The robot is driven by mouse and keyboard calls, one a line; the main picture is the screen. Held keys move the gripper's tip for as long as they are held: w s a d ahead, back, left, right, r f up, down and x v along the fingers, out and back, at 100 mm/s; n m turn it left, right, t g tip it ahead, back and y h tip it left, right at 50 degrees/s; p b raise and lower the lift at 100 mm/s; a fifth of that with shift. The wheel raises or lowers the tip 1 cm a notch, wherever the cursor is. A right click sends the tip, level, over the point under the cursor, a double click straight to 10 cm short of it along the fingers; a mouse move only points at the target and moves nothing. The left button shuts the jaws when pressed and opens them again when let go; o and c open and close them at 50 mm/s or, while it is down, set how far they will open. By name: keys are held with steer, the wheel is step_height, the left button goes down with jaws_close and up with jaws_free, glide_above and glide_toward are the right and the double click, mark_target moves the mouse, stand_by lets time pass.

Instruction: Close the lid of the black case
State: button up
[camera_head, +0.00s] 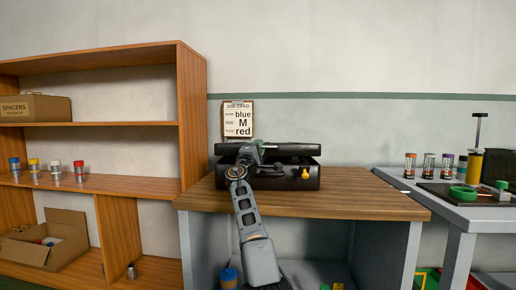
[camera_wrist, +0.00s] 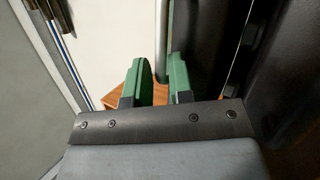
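The black case (camera_head: 310,181) sits on the wooden top of a workbench, with a yellow latch or knob (camera_head: 305,174) on its front. Its lid (camera_head: 292,149) shows as a dark slab above the base, with a gap between them; its exact angle is hard to tell. My gripper (camera_head: 257,147) is at the lid, left of its middle, and my arm hides part of the case. In the wrist view the two green fingers of my gripper (camera_wrist: 158,82) stand apart with nothing clearly between them. Dark case parts (camera_wrist: 195,45) are close beside the right finger.
The workbench top (camera_head: 370,196) is clear to the right of the case. A job card (camera_head: 238,119) hangs on the wall behind. A wooden shelf (camera_head: 150,187) stands at left. A grey table (camera_head: 425,187) with several jars and a green ring (camera_head: 463,193) is at right.

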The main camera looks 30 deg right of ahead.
steer(key=shift+f, duration=0.25)
steer(key=b+v, duration=0.3)
steer(key=v, duration=1)
steer(key=shift+s+a, duration=0.25)
steer(key=shift+a, duration=0.05)
steer(key=shift+r, duration=0.1)
